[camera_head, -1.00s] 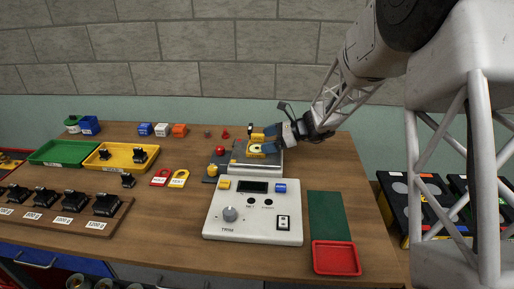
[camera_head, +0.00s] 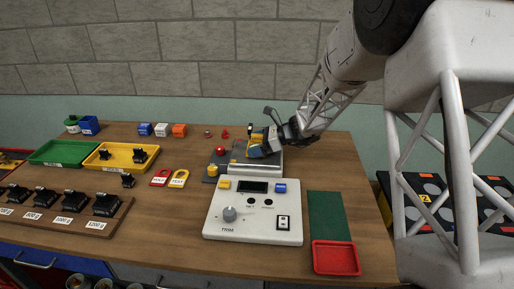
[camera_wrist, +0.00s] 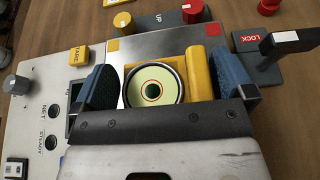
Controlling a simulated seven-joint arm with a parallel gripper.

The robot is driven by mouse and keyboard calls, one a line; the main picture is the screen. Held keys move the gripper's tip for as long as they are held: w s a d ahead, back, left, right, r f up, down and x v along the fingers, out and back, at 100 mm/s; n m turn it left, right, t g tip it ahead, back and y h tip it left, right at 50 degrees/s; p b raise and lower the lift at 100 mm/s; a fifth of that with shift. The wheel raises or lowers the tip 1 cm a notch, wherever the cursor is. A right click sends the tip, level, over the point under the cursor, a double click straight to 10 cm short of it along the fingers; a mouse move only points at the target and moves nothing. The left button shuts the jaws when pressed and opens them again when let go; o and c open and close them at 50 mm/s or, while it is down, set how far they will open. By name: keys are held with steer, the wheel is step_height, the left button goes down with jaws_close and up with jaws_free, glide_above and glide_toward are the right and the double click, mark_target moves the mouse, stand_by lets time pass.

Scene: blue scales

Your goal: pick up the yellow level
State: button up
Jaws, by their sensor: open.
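The yellow level (camera_wrist: 201,72) is a yellow block with a round pale-green bubble vial and a dark ring. It rests on the metal plate of the scale at the back middle of the table. In the head view a little of the level (camera_head: 257,138) shows, the rest hidden by my gripper (camera_head: 264,143). In the wrist view my open gripper (camera_wrist: 163,78) has its blue fingers on either side of the level. The right finger is close beside it. A gap shows between the left finger and the level. Its near side is hidden by the gripper body.
A white control box (camera_head: 254,213) with a knob stands in front of the scale. A red LOCK lever with a dark handle (camera_wrist: 291,42) rises close to the right finger. A red tray (camera_head: 336,258) lies front right. Yellow (camera_head: 121,157) and green trays (camera_head: 63,153) lie left.

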steer(key=c, duration=0.7)
steer(key=shift+o, duration=0.2)
steer(key=shift+r, duration=0.1)
steer(key=shift+r, duration=0.75)
step_height(320, 180, up, 2)
steer(key=shift+r, duration=0.1)
steer(key=s+d, duration=0.2)
steer(key=s, duration=0.5)
steer(key=s+d+r, duration=0.1)
steer(key=s+d, duration=0.2)
steer(key=s, duration=0.5)
steer(key=shift+d, duration=0.1)
